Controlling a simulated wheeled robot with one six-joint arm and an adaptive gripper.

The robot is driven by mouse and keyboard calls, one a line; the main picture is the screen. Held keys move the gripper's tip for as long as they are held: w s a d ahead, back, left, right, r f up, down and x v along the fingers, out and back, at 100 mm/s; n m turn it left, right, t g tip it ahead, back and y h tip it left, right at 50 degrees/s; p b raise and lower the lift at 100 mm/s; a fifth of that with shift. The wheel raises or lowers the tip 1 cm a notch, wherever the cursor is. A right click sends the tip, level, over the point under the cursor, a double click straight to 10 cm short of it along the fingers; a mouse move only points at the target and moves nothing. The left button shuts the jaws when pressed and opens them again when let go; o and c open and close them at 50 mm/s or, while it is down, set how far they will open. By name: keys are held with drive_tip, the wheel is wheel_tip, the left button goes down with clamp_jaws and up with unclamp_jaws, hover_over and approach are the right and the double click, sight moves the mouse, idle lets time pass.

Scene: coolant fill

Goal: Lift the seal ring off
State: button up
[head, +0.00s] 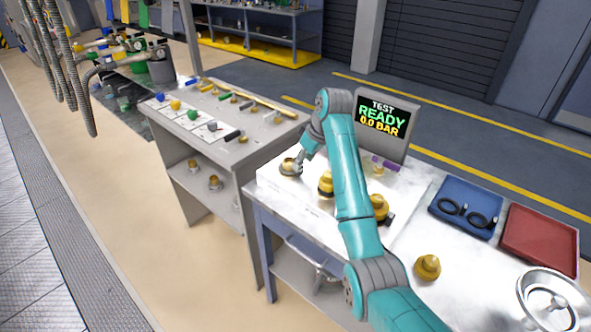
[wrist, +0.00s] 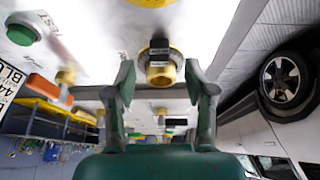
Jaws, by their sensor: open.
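A brass fitting (head: 288,168) stands at the far left end of the white bench top. My gripper (head: 297,165) is right over it. In the wrist view my gripper (wrist: 158,82) is open, with a finger on each side of the brass fitting (wrist: 160,73) and nothing clamped. A dark part shows at the fitting; I cannot tell whether it is the seal ring. I cannot tell whether the fingers touch the fitting. Two black rings (head: 451,207) lie in the blue tray (head: 466,233) on the right.
More brass fittings (head: 428,267) stand along the bench, some partly behind my arm. A display (head: 384,120) reads "TEST READY 0.0 BAR". A red tray (head: 541,240) and a metal handwheel (head: 553,300) are at the right. A grey parts table (head: 262,150) stands left.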

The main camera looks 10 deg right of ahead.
drive_tip(key=shift+x, duration=1.95)
drive_tip(key=shift+s, duration=0.1)
drive_tip(key=c, duration=0.9)
